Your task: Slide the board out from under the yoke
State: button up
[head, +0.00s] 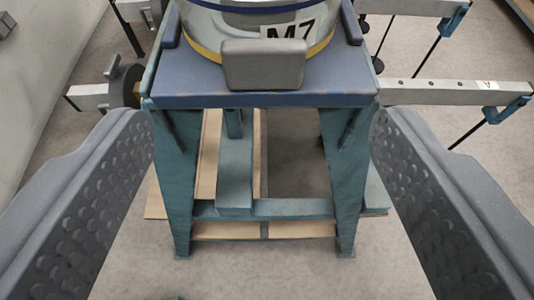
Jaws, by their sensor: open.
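My gripper (262,116) is open and empty, its two grey dimpled jaws spread on either side of a teal stand (173,180). A blue-grey flat top (200,88) lies across the stand. A grey block (262,65) sticks up at the front of this top, between the jaws and apart from both. Behind it stands a pale round vessel marked M7 (290,30) with a yellow lower band, its top cut off. Pale wooden boards (208,150) lie low under the stand, partly hidden by its legs and crossbar. I cannot tell which part is the yoke.
A grey beam marked A (455,91) extends right, with another beam (415,6) behind it. A short beam end (88,97) with a dark round piece (112,90) is at the left. A pale wall (45,80) stands farther left. The floor in front is mostly clear.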

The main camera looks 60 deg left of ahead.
jog(key=shift+b+v, duration=0.3)
jog(key=shift+v, duration=2.3)
jog(key=w+d+r+m+t+h+b, duration=0.1)
jog(key=w+d+r+t+h+b, duration=0.2)
jog(key=r, duration=0.5)
jog(key=w+d+r+m+t+h+b, duration=0.1)
jog(key=w+r+t+h+b, duration=0.1)
jog(key=w+r+t, duration=0.5)
jog(key=s+d+r+m+t+h+b, duration=0.2)
jog(key=s+d+r+h+b, duration=0.15)
jog(key=r, duration=0.65)
jog(key=s+d+r+m+h+b, duration=0.45)
jog(key=s+m+h, duration=0.2)
jog(key=s, duration=0.35)
jog(key=s+a+f+m+g+y+b, duration=0.1)
jog(key=s+a+f+g+y+b, duration=0.1)
jog(key=s+a, duration=0.4)
jog(key=s+g+y+b, duration=0.1)
jog(key=s, duration=0.3)
jog(key=shift+f, duration=0.35)
